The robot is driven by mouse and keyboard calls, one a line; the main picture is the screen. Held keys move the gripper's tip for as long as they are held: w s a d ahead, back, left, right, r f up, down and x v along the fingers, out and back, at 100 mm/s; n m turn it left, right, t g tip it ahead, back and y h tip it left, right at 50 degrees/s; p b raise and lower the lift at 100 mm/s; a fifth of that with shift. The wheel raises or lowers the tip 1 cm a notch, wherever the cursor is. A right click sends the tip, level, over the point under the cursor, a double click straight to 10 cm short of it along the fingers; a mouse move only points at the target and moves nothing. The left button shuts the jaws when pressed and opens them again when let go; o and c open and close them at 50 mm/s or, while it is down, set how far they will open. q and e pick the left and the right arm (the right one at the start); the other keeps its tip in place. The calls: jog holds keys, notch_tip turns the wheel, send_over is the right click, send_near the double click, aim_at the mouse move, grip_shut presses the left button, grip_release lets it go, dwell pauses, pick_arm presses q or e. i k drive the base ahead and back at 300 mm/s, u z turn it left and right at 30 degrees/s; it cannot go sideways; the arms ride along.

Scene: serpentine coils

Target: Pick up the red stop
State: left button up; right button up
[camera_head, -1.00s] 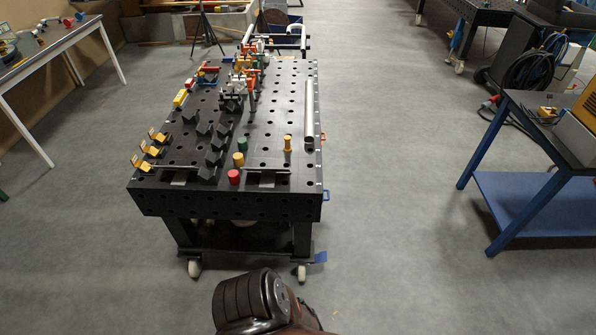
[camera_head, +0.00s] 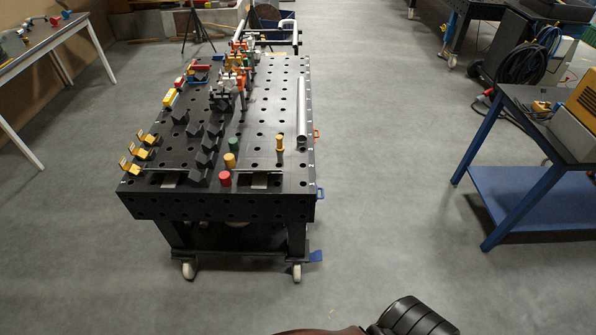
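The red stop (camera_head: 225,179) is a short red cylinder standing upright near the front edge of the black perforated table (camera_head: 268,152). An orange stop (camera_head: 230,160) and a green stop (camera_head: 234,144) stand just behind it in a row. A taller orange piece (camera_head: 280,148) stands to their right. Neither of my grippers shows in the head view. Only a dark rounded part of my own body is at the bottom edge, apart from the table.
Black angled blocks (camera_head: 205,150), yellow clamps (camera_head: 140,145) and a grey tube (camera_head: 302,127) are on the table. A blue-legged bench (camera_head: 530,185) stands at right and a white-legged table (camera_head: 40,55) at upper left. The grey floor between is clear.

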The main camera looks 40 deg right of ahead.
aim_at(225, 178)
jog(key=z, duration=1.25)
jog(key=i, duration=1)
